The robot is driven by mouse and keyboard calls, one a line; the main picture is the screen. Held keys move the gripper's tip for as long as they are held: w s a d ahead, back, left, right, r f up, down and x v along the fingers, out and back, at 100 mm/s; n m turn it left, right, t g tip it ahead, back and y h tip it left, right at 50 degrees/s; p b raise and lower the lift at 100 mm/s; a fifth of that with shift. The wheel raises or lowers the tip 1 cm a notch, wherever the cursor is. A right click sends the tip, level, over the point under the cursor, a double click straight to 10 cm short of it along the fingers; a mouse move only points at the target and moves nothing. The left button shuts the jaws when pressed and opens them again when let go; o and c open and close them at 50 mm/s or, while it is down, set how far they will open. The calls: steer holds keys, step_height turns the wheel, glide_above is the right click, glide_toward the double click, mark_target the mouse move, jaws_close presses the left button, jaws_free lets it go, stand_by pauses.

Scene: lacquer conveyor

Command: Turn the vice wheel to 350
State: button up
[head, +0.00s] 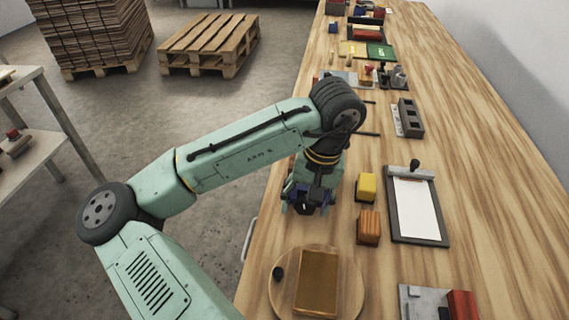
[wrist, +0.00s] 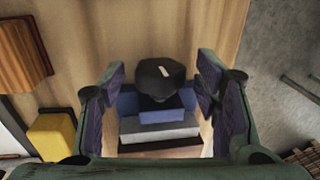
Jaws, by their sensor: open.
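In the wrist view a dark, faceted wheel (wrist: 158,73) with a short white mark on its top sits at one end of a blue block (wrist: 160,108) and a grey block (wrist: 160,128), which look like the vice. My gripper (wrist: 162,95) is open, with one finger to each side of the wheel and a gap at both sides. I cannot read any number or scale. In the head view my gripper (head: 308,205) points down over the left edge of the bench and hides most of the vice.
On the bench (head: 480,165), a yellow block (head: 367,187) and an orange-brown block (head: 369,226) stand right of my gripper. A clipboard with white paper (head: 415,207) lies beyond them.

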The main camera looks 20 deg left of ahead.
steer(key=h+b, duration=0.1)
steer(key=h, duration=0.1)
steer(key=h+b, duration=0.2)
steer(key=t+h+b, duration=0.1)
steer(key=b, duration=0.1)
steer(key=shift+a+f+h, duration=0.35)
steer(key=shift+f+h, duration=0.05)
steer(key=v, duration=1.1)
steer(key=shift+s+r, duration=0.15)
steer(key=shift+r, duration=0.1)
steer(key=shift+d+b, duration=0.25)
steer(key=shift+b, duration=0.05)
